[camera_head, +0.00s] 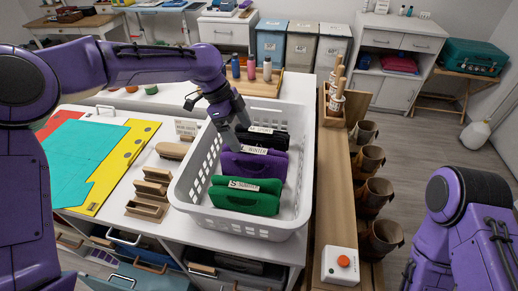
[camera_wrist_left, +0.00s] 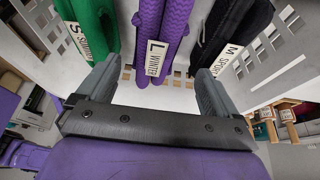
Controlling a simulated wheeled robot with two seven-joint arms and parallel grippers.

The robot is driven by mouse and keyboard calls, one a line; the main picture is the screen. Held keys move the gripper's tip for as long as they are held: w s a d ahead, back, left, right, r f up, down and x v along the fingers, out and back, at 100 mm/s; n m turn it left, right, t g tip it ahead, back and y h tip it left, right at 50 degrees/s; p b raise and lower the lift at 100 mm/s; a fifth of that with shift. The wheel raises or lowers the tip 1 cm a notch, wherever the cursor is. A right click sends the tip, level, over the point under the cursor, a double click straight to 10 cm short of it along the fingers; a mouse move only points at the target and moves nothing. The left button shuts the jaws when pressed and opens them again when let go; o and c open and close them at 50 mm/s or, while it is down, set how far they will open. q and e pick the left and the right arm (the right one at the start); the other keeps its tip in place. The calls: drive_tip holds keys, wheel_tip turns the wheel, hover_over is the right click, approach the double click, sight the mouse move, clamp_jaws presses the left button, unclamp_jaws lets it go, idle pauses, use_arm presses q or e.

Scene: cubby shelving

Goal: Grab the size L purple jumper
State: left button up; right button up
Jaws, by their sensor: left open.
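The purple jumper (camera_head: 240,168) lies folded in the middle of the white laundry basket (camera_head: 190,180). In the left wrist view its tag reads L WINTER, and the jumper (camera_wrist_left: 165,30) is straight ahead between my fingers. A green jumper (camera_head: 245,200) tagged S lies on the near side, and a black one (camera_head: 275,139) tagged M SPORT on the far side. My left gripper (camera_head: 243,130) is over the basket, close above the purple jumper. In the wrist view, the left gripper (camera_wrist_left: 153,90) is open, its fingers apart with nothing clearly held. My right gripper is outside the views.
The basket walls surround the jumpers. Wooden blocks (camera_head: 150,190) and a brush (camera_head: 172,150) lie left of it. Bottles (camera_head: 252,68) stand behind.

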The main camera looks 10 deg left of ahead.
sight(250, 153)
use_arm(q)
drive_tip(key=f, duration=0.1)
drive_tip(key=s+d+f, duration=0.1)
drive_tip(key=d+f, duration=0.1)
drive_tip(key=shift+s+d+f+p, duration=0.1)
drive_tip(key=shift+s+f+p, duration=0.2)
drive_tip(key=shift+s+p, duration=0.1)
drive_tip(key=f, duration=0.1)
drive_tip(key=w+d+f+p, duration=0.1)
drive_tip(key=f, duration=0.1)
drive_tip(key=f+p, duration=0.1)
drive_tip(key=f, duration=0.1)
drive_tip(key=shift+w+d+f, duration=0.2)
drive_tip(key=shift+d, duration=0.15)
drive_tip(key=shift+s+f, duration=0.1)
drive_tip(key=shift+f, duration=0.05)
drive_tip(key=shift+s, duration=0.2)
drive_tip(key=shift+w, duration=0.1)
drive_tip(key=c, duration=1.3)
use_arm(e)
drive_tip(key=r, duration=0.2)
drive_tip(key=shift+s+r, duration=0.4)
